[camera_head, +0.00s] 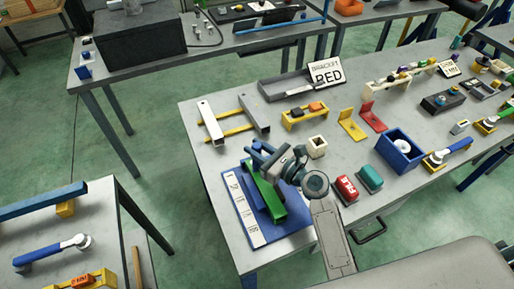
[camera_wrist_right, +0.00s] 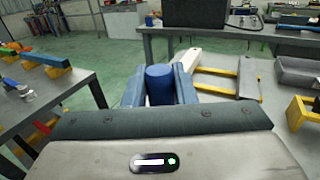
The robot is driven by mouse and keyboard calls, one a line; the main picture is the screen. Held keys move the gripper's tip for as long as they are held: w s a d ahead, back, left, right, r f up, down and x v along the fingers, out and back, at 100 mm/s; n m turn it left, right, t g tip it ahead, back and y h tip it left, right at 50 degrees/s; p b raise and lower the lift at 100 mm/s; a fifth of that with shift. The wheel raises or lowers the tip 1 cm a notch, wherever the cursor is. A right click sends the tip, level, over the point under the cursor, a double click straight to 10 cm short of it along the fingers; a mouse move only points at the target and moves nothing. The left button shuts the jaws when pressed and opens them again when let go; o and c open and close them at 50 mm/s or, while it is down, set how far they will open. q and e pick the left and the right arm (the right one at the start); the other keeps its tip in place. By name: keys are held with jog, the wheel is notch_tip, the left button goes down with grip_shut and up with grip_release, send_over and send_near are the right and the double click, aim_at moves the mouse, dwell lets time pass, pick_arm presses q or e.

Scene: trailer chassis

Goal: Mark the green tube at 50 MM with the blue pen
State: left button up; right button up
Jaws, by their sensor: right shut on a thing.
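The green tube (camera_head: 268,200) lies on a blue board with a white scale strip (camera_head: 243,210) along its left side, near the table's front left corner. The scale figures are too small to read surely. My right gripper (camera_head: 259,157) is above the tube's far end. It is shut on the blue pen (camera_wrist_right: 159,86), which shows as a blue cylinder between the two blue fingers in the right wrist view. The pen's tip is hidden, so I cannot tell whether it touches the tube. My left gripper is not in view.
A white and yellow frame (camera_head: 232,122) lies behind the board. A grey tray (camera_head: 286,86) is farther back.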

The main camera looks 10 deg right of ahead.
jog(key=shift+r+p, duration=2.7)
jog(key=shift+r, duration=1.25)
